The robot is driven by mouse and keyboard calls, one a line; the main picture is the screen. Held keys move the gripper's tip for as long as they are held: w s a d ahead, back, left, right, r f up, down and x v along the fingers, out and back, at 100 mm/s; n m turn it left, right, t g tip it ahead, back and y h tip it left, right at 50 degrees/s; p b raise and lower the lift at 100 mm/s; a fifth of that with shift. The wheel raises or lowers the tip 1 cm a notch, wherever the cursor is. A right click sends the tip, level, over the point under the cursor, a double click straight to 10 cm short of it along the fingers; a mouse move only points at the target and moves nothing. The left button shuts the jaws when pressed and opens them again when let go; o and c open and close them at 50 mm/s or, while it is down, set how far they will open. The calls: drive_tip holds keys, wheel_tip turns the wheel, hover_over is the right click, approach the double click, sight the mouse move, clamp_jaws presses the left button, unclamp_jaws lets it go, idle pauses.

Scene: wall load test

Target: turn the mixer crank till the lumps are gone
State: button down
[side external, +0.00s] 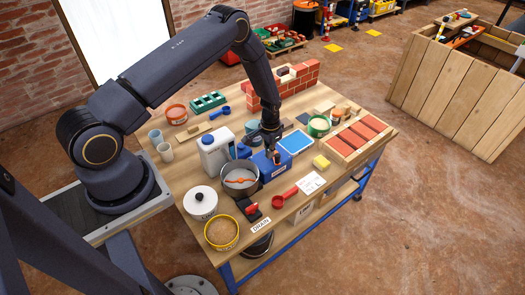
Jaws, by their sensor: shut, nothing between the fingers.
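A round metal mixing pot (240,191) stands near the front middle of the wooden table, with an orange-red part (238,181) across its inside. A blue box-shaped unit (270,167) sits just behind and right of the pot. I cannot make out which part is the mixer crank. My gripper (274,157) points down at the blue unit, close above or touching it; I cannot tell which. It is shut and holds nothing. Any lumps in the pot are too small to tell.
A white jug (214,152) stands left of my gripper. A brick wall piece (300,76) stands behind, and a wooden brick tray (334,154) is at right.

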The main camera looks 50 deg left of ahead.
drive_tip(key=shift+r, duration=2.5)
drive_tip(key=w+d+r+t, duration=0.2)
drive_tip(key=w+r+t, duration=0.1)
drive_tip(key=r, duration=1.1)
drive_tip(key=w+d+r+t, duration=0.1)
drive_tip(key=w+r+t, duration=0.1)
drive_tip(key=r, duration=1.2)
drive_tip(key=s+d+r+t, duration=0.2)
drive_tip(key=s+d+r, duration=0.2)
drive_tip(key=s+r, duration=1.25)
drive_tip(key=s+f, duration=0.2)
drive_tip(key=s, duration=0.4)
drive_tip(key=s+d+f+g, duration=0.1)
drive_tip(key=s+f, duration=0.2)
drive_tip(key=s, duration=0.4)
drive_tip(key=shift+f, duration=0.35)
